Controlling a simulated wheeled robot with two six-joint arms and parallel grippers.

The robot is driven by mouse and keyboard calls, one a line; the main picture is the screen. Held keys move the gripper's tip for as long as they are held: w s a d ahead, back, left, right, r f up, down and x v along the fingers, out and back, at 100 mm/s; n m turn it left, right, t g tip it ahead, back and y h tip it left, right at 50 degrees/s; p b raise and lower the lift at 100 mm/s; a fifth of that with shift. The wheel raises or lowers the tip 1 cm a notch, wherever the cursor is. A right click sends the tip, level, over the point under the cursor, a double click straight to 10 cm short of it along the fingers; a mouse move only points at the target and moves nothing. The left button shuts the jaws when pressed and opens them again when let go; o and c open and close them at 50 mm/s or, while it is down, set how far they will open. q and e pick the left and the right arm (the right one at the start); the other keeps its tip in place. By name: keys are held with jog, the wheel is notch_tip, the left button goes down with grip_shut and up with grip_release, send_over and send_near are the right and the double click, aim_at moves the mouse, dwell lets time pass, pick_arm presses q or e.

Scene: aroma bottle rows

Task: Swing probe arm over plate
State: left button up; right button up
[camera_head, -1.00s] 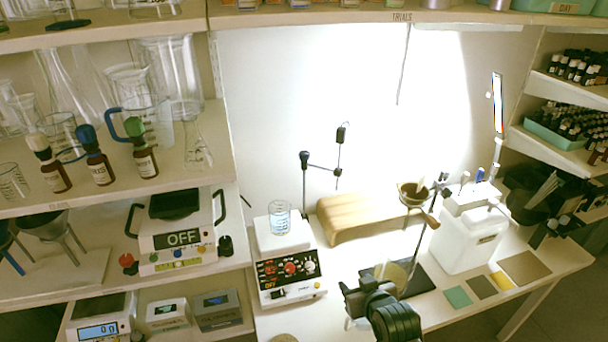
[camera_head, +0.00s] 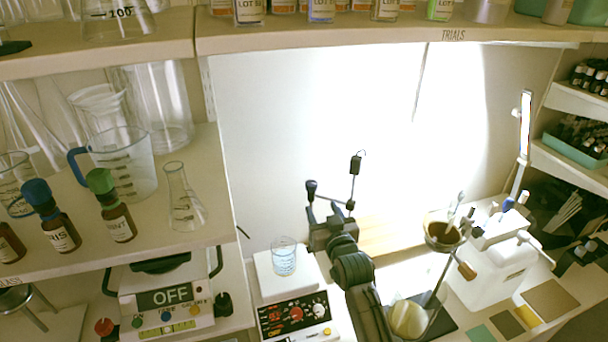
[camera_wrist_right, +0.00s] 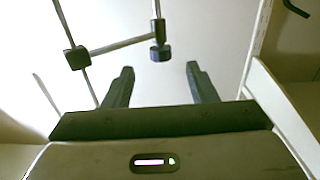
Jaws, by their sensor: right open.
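The probe arm (camera_head: 332,201) is a thin crossbar between a black-knobbed upright on the left and a thin upright with a dark block on the right. It stands behind the heating plate (camera_head: 262,268), a white unit with a black control panel. A beaker of clear liquid (camera_head: 284,258) stands on the plate. My right gripper (camera_head: 330,222) is in front of the probe arm and partly covers its lower parts. In the right wrist view, the open fingers (camera_wrist_right: 160,82) have nothing between them; the black knob (camera_wrist_right: 160,52) lies beyond their tips. My left gripper is out of view.
A brown filter funnel (camera_head: 443,235) and a round yellowish flask (camera_head: 408,318) stand right of my right arm. A wooden block (camera_head: 395,236) is behind it. A shelf with glassware and dropper bottles (camera_head: 118,220) is on the left.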

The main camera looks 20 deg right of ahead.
aim_at(313, 189)
jog(key=w+p, duration=0.1)
jog(key=w, duration=0.2)
jog(key=w+p, duration=0.1)
jog(key=w, duration=0.2)
jog(key=w+r+p, duration=0.1)
jog(key=w+p, duration=0.1)
jog(key=w, duration=0.1)
jog(key=shift+w, duration=0.7)
jog(key=shift+w+f, duration=0.1)
jog(key=shift+w, duration=0.1)
jog(key=shift+a, duration=0.1)
grip_shut()
